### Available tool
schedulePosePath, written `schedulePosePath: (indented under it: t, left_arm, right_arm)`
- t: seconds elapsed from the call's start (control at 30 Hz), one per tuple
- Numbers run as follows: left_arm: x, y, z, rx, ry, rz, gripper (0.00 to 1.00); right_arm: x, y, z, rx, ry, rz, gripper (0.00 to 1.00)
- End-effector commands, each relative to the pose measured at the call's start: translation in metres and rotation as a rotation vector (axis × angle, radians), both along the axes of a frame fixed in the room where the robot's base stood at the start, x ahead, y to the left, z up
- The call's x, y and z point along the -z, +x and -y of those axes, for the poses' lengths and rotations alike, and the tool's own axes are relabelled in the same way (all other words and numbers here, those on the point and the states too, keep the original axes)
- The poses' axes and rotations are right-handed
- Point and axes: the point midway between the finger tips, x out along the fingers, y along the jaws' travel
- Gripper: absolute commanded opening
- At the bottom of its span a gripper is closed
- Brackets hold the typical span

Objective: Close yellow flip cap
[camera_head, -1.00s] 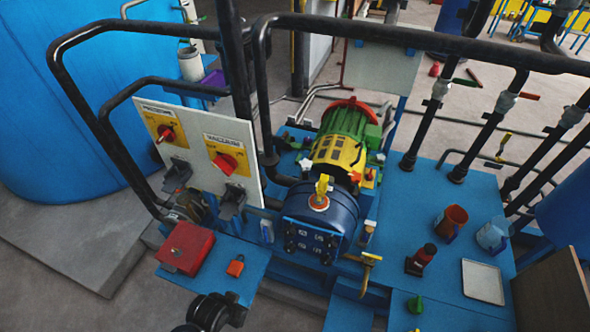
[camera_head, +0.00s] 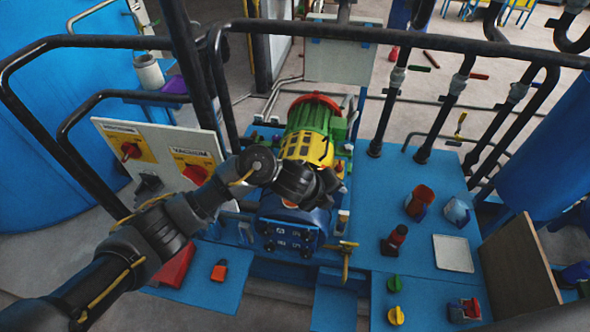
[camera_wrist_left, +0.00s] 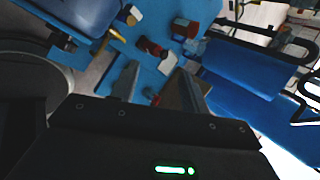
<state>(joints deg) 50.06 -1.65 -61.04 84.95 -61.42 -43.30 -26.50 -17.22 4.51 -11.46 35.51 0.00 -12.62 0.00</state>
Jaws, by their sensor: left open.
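The yellow flip cap is hidden behind my left gripper in the head view. It sat upright on top of the blue cylindrical vessel (camera_head: 290,232), and only a sliver of its orange-red ring (camera_head: 290,203) shows now. My left gripper (camera_head: 322,188) is over the vessel top, in front of the yellow-and-green motor (camera_head: 307,147). Whether it touches the cap cannot be told. In the left wrist view the left gripper (camera_wrist_left: 160,88) has its fingers apart with nothing seen between them. My right gripper is not in view.
Black pipe rails (camera_head: 330,32) cross behind. A brass valve (camera_head: 346,258) projects at the vessel's right. The blue platform holds a red-black bottle (camera_head: 395,240), an orange cup (camera_head: 419,201) and a white tray (camera_head: 453,253).

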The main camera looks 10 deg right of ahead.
Motion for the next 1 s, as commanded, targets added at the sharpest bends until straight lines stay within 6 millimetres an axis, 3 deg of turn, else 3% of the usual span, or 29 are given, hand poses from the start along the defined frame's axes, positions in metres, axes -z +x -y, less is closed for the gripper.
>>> schedulePosePath:
  t: [0.1,0.3,0.53,0.77,1.0]
  left_arm:
    - [-0.020,0.027,-0.022,0.212,0.243,0.151,0.45]
    - [-0.049,0.065,-0.071,0.392,0.552,0.263,0.45]
    - [-0.065,0.081,-0.095,0.440,0.676,0.290,0.45]
    - [-0.054,0.085,-0.093,0.438,0.673,0.288,0.45]
    - [-0.009,0.099,-0.088,0.436,0.671,0.283,0.45]
  right_arm:
    - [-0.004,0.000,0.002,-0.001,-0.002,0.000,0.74]
    - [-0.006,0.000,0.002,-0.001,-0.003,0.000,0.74]
    - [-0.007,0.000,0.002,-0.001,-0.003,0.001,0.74]
    - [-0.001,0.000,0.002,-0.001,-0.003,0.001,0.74]
    - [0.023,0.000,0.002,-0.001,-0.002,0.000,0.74]
